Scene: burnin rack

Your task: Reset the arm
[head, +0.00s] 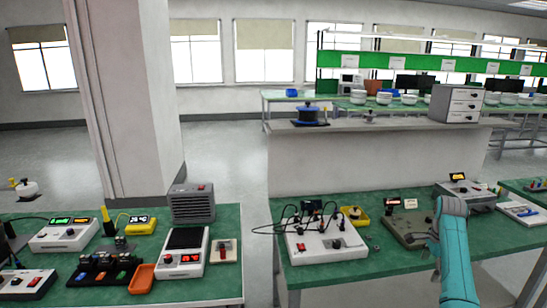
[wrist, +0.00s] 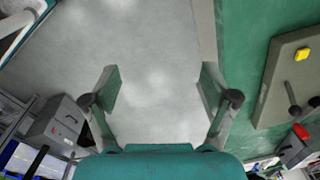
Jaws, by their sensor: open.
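My gripper (wrist: 160,95) shows in the wrist view with its two fingers spread wide apart. It is open, and nothing is between the fingers; grey floor lies behind the gap. In the head view my teal arm (head: 455,250) rises at the lower right, in front of the right bench.
The right green bench (head: 380,270) carries a white box with black cables (head: 325,245) and a grey-brown panel device (head: 408,228). The left green bench (head: 215,285) holds several instruments and an orange tray (head: 142,279). A floor gap separates the benches.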

